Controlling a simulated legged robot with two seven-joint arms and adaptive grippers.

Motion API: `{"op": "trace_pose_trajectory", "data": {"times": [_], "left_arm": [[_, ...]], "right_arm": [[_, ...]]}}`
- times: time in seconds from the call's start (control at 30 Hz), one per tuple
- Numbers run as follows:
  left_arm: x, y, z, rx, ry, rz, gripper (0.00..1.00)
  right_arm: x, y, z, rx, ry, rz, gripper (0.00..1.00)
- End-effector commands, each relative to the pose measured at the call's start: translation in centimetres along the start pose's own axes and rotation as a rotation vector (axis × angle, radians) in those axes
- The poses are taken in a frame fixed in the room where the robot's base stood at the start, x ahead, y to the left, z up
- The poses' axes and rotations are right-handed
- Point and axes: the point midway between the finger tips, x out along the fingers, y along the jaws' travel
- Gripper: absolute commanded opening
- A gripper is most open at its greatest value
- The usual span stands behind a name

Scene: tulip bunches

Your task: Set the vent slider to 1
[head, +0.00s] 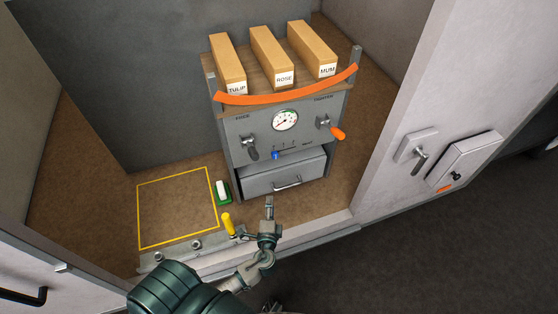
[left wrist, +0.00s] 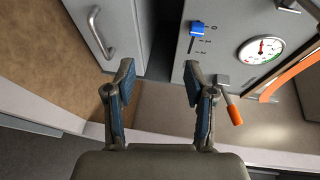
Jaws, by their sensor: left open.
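The vent slider is a blue knob (head: 275,155) on the grey front panel (head: 240,130), at the left end of its slot, below the round gauge. It also shows in the left wrist view as a blue block (left wrist: 197,28) at the upper end of its slot, with small scale marks beside the slot. My left gripper (head: 269,205) is in front of the drawer, below the slider and apart from it. In the left wrist view its two fingers (left wrist: 160,82) are spread with nothing between them. My right gripper is not in view.
A drawer (head: 285,177) with a bar handle is under the panel. A yellow handle (head: 228,223) and a green-and-white block (head: 222,192) stand left of my gripper. The yellow-outlined square is empty.

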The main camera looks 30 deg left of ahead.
Motion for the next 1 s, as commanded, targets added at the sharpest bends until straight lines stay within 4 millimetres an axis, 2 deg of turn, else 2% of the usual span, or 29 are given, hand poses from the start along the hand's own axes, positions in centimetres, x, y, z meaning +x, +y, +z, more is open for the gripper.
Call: {"op": "trace_pose_trajectory", "data": {"times": [0.03, 0.1, 0.27, 0.37, 0.8, 1.0], "left_arm": [[-0.2, -2.1, -0.3, 0.016, 0.004, -0.062, 0.54], [-0.5, -3.9, -0.5, 0.031, 0.006, -0.117, 0.54], [0.5, -5.2, -0.6, 0.041, 0.005, -0.148, 0.54], [2.2, -5.5, -0.6, 0.041, 0.003, -0.148, 0.54], [12.4, -6.8, -0.7, 0.042, 0.004, -0.144, 0.54], [15.4, -7.1, -0.7, 0.041, 0.004, -0.142, 0.54]], "right_arm": [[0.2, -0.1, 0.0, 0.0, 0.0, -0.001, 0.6], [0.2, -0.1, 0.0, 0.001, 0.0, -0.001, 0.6], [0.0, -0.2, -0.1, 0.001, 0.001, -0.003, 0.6], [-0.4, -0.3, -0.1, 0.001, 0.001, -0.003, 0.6], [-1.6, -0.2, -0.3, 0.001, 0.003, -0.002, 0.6], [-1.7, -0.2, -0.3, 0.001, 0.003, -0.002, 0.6]]}}
